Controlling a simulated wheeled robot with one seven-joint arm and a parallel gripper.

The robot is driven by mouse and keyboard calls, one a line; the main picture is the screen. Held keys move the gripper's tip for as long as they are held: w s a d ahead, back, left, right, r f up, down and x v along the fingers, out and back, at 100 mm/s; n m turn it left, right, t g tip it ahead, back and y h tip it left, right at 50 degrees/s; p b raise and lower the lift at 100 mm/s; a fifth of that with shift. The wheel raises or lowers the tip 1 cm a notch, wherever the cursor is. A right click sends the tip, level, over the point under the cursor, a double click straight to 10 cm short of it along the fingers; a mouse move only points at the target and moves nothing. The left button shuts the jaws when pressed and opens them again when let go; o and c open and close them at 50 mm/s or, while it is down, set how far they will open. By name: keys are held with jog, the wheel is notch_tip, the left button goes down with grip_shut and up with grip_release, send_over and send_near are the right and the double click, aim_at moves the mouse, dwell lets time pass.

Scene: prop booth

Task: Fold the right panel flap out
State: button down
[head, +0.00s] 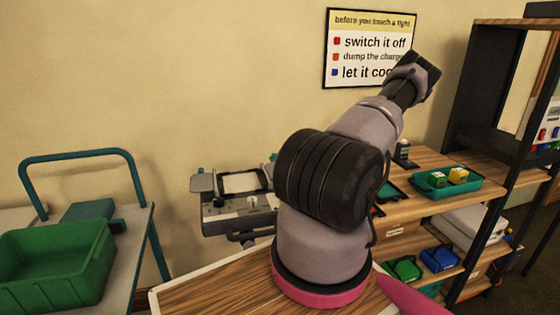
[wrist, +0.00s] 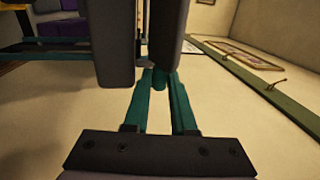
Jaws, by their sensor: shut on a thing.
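The grey light panel (head: 238,205), with a pale face and grey flaps, stands left of my arm in the head view. Its right side is partly behind my arm. In the wrist view, my gripper (wrist: 159,88) has its two teal fingers closed around a small teal grip (wrist: 160,80). The grip is at the lower end of a dark grey slab (wrist: 167,40), which looks like the right panel flap. A second, wider grey slab (wrist: 103,45) stands to its left across a narrow gap. The fingertips are partly hidden by the slabs. My gripper does not show in the head view.
A wooden table (head: 215,292) lies in front of the panel. A teal-handled trolley (head: 135,225) with a green crate (head: 55,265) is at left. A wooden shelf unit (head: 425,208) with a teal tray (head: 432,183) stands at right. A sign (head: 368,48) hangs on the wall.

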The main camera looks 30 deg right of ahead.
jog(key=c, duration=0.7)
grip_release()
jog(key=shift+r, duration=0.1)
